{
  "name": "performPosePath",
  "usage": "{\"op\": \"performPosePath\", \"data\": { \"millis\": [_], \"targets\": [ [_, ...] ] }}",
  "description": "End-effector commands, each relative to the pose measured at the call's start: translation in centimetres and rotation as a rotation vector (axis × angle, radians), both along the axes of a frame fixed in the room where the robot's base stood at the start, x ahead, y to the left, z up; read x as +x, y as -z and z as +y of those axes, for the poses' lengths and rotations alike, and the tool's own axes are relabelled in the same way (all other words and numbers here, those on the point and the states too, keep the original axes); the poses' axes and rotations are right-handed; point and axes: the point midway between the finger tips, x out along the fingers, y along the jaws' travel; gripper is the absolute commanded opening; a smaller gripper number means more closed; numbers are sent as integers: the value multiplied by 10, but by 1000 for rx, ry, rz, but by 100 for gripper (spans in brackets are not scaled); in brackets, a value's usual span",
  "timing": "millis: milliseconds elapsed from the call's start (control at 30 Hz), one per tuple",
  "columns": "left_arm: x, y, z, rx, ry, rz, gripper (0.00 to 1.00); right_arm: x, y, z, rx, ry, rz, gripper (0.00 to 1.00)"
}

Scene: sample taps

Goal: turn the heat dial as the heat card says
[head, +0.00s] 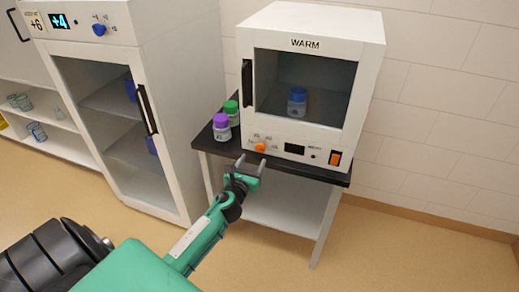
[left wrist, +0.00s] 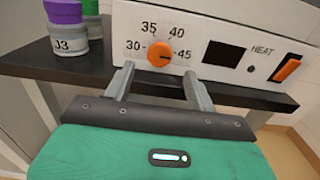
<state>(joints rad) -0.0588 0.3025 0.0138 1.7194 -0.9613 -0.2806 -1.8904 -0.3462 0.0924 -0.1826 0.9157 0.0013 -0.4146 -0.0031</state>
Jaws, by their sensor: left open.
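The orange heat dial (head: 260,147) sits low on the front of the white WARM cabinet (head: 373,70). In the left wrist view the dial (left wrist: 160,53) has the marks 30, 35, 40 and 45 around it; I cannot tell its exact setting. My left gripper (head: 251,160) is open and empty just in front of the panel, below the dial. In the left wrist view the gripper's fingers (left wrist: 160,84) are spread, one to each side below the dial. I cannot make out a heat card. My right gripper is not in view.
A purple-capped jar (head: 221,128) marked J3 and a green-capped jar (head: 233,113) stand left of the cabinet on the black tabletop (head: 207,140). An orange switch (head: 335,158) and dark display (head: 294,149) are right of the dial. A fridge (head: 180,60) stands left.

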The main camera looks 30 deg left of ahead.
Motion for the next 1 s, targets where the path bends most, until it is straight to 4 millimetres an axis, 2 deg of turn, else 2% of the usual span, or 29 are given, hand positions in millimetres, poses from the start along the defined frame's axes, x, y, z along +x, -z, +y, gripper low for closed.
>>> {"op": "performPosePath", "data": {
  "millis": [200,400,600,867,900,1000],
  "targets": [
    [38,-1,9,-2,-1,-1,56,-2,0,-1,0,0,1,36],
    [62,0,15,-3,-1,-1,56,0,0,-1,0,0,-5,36],
    [73,0,17,-3,0,-1,56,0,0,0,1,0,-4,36],
    [74,1,18,-2,0,1,56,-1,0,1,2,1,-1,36],
    [74,1,18,-2,0,1,54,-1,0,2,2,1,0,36],
    [74,1,18,-2,0,1,35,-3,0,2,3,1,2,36]
  ]
}}
